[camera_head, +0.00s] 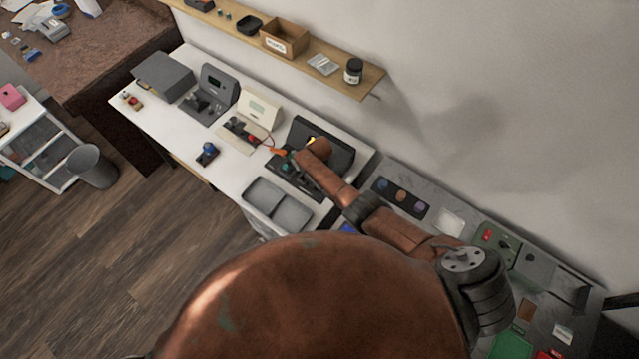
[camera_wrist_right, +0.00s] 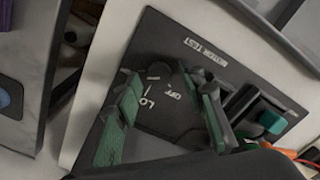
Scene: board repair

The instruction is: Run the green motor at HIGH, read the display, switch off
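The dark motor test panel (camera_wrist_right: 165,35) fills the middle of the right wrist view, with OFF and LO dial marks in white. My right gripper (camera_wrist_right: 168,112) is open over these marks, one green-padded finger on each side. A green part (camera_wrist_right: 271,122), possibly the green motor, sits in a black holder right of the fingers. In the head view my right arm reaches over the black test unit (camera_head: 338,152) and hides part of it. No readable display shows. My left gripper is not in view.
Orange leads (camera_wrist_right: 305,154) lie beside the holder. On the white bench (camera_head: 180,135) stand a cream device (camera_head: 258,108), a dark grey device (camera_head: 217,82) and a grey two-part tray (camera_head: 278,204). A wooden shelf (camera_head: 345,75) hangs above the bench.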

